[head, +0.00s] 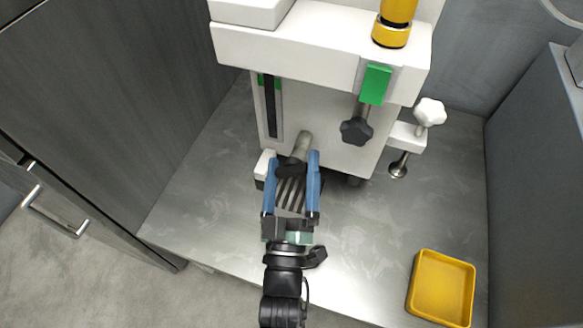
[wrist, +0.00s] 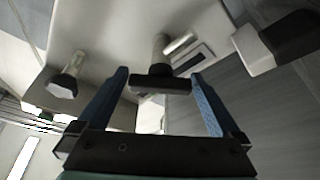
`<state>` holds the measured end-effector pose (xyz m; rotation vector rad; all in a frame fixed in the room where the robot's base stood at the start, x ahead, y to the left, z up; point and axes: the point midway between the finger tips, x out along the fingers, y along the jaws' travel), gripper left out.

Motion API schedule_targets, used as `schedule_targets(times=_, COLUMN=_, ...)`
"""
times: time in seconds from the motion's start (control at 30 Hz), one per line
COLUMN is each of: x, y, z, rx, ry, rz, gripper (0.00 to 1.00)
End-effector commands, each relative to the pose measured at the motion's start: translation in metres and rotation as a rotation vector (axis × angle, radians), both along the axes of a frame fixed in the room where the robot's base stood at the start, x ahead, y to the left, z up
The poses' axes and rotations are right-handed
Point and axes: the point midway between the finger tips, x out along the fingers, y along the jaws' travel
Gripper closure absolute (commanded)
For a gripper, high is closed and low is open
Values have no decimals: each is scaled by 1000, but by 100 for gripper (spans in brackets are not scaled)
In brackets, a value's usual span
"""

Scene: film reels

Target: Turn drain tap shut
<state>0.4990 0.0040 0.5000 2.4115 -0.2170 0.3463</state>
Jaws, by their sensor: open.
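The drain tap is a grey spout (head: 303,144) low on the front of a white machine, with a dark bar handle (head: 290,168). My gripper (head: 292,157) is open, its two blue fingers on either side of the tap handle. In the wrist view the dark handle (wrist: 162,84) lies crosswise between the fingertips of my gripper (wrist: 160,74), with a gap visible toward the right finger. The left gap is small, and I cannot tell whether that finger touches. The grey spout (wrist: 159,50) runs behind the handle.
The white machine (head: 335,130) stands on a grey metal bench (head: 370,240). A dark knob (head: 356,131) and a white knob (head: 430,112) stick out to the right of the tap. A yellow tray (head: 442,287) lies at the front right. The bench between is clear.

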Motion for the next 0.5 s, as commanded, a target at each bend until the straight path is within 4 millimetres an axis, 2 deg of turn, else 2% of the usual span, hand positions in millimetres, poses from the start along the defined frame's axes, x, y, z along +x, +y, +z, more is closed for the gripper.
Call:
schedule_targets(times=0.03, x=0, y=0, z=0, rx=0, ry=0, rz=0, gripper=5)
schedule_targets(times=0.07, x=0, y=0, z=0, rx=0, ry=0, rz=0, gripper=11)
schedule_targets(times=0.37, x=-1, y=0, z=0, rx=0, ry=0, rz=0, gripper=65)
schedule_targets(times=0.4, x=0, y=0, z=-1, rx=0, ry=0, rz=0, gripper=68)
schedule_targets(times=0.5, x=-1, y=0, z=-1, rx=4, ry=-2, rz=0, gripper=68)
